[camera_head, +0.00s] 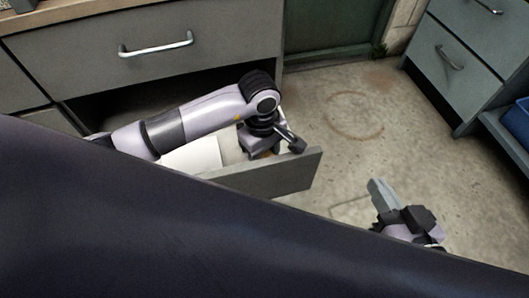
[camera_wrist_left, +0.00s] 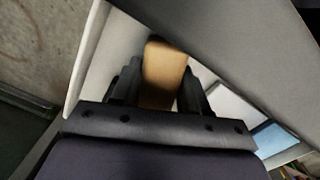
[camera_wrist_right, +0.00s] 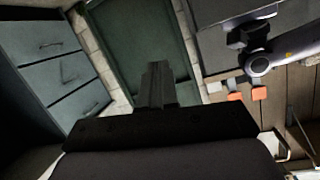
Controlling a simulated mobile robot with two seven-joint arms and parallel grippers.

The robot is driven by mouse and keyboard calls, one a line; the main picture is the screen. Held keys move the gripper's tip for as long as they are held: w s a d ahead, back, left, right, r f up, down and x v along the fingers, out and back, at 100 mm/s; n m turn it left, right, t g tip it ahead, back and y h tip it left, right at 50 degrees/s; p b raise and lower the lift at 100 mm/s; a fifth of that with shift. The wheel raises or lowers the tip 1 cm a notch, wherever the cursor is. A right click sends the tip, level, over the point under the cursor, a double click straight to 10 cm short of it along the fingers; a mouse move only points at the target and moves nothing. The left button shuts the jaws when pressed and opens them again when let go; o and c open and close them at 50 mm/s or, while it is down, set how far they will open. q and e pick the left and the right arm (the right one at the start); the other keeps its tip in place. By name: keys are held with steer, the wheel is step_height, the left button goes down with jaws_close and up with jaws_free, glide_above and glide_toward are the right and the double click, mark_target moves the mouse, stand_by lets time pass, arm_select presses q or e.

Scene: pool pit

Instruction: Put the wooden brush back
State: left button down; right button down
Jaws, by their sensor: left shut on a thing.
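The wooden brush (camera_wrist_left: 163,78) shows in the left wrist view as a tan wooden block between the fingers of my left gripper (camera_wrist_left: 155,92); the rest of it is hidden. My left gripper (camera_head: 262,148) is shut on it, low inside the open drawer (camera_head: 275,177) near its front panel. I cannot tell whether the brush touches the drawer floor. My right gripper (camera_head: 378,192) is out to the right of the drawer, over the floor. Its fingers are together and hold nothing, as the right wrist view (camera_wrist_right: 157,82) shows.
A white item (camera_head: 192,154) lies in the drawer, left of my left gripper. A closed drawer (camera_head: 155,65) with a metal handle is above. Another cabinet (camera_head: 450,65) stands at the far right. The concrete floor (camera_head: 345,140) between them is clear.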

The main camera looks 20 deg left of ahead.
arm_select(q)
steer(key=shift+f, duration=0.35)
steer(key=c, duration=0.6)
jaws_free()
steer(key=shift+o, duration=0.2)
arm_select(e)
steer(key=shift+s+d, duration=0.15)
steer(key=shift+d, duration=0.1)
arm_select(q)
steer(key=shift+r, duration=0.5)
steer(key=r+p, duration=0.1)
steer(key=r, duration=0.2)
steer(key=r+p, duration=0.2)
steer(key=r, duration=0.2)
steer(key=shift+w+a+r+p, duration=0.1)
steer(key=shift+w+a+p, duration=0.1)
steer(key=shift+p, duration=0.1)
step_height(320, 180, up, 5)
steer(key=shift+s+a+p, duration=0.1)
steer(key=shift+a+p, duration=0.05)
steer(key=shift+p, duration=0.55)
arm_select(e)
steer(key=shift+a+r+m+g, duration=0.3)
steer(key=shift+a+g, duration=0.2)
steer(key=shift+g, duration=0.1)
